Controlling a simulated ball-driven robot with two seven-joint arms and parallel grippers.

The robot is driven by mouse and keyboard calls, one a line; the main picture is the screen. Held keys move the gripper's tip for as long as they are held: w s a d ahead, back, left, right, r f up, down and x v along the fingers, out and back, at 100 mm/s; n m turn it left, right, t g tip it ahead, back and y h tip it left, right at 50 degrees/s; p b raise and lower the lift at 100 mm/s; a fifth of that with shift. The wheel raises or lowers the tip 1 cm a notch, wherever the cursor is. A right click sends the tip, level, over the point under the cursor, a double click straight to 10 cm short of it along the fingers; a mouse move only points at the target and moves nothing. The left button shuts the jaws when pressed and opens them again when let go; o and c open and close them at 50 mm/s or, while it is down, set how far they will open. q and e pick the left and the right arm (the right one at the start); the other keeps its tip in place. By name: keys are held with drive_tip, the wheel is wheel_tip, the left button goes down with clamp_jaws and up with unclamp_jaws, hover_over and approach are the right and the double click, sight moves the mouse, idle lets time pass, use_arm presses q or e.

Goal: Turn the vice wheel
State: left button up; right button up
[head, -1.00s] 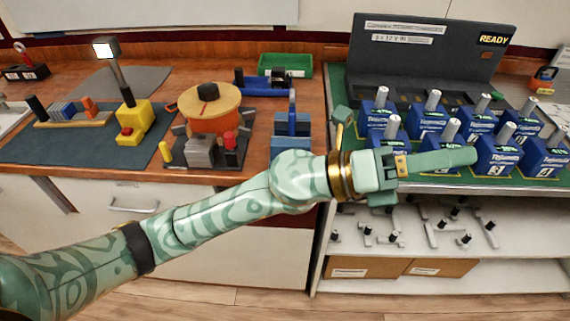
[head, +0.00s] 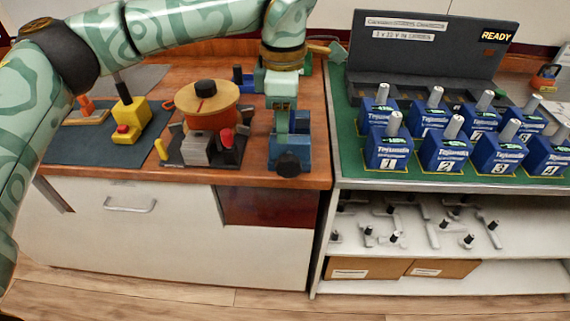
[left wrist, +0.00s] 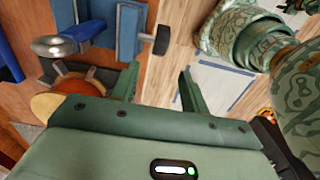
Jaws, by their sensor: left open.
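The blue vice (head: 297,150) stands at the right end of the wooden bench. Its dark vice wheel (head: 289,164) faces out at the front edge. My left gripper (head: 283,128) reaches in from above and overlaps the vice's upper part in the head view, hiding some of it. In the left wrist view the gripper (left wrist: 158,80) has its two fingers apart with nothing between them. The vice (left wrist: 129,30) and its wheel (left wrist: 162,40) show beyond the fingertips, with the wheel roughly in line with the gap and apart from the fingers. My right gripper is not in view.
An orange round drum (head: 208,103) stands left of the vice, with a dark-based fixture (head: 205,150) in front. A yellow block with a red button (head: 128,122) is further left. Blue numbered units (head: 388,150) fill the green-topped bench at right. The floor in front is clear.

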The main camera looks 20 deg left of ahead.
sight(284, 158)
use_arm(q)
wheel_tip(284, 158, down, 11)
drive_tip(key=b, duration=0.3)
drive_tip(key=shift+f, duration=0.1)
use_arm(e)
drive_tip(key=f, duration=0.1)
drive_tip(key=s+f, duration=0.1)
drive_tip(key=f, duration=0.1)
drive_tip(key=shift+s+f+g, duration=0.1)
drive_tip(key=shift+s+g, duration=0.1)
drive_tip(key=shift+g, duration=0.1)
use_arm(q)
drive_tip(key=c, duration=1)
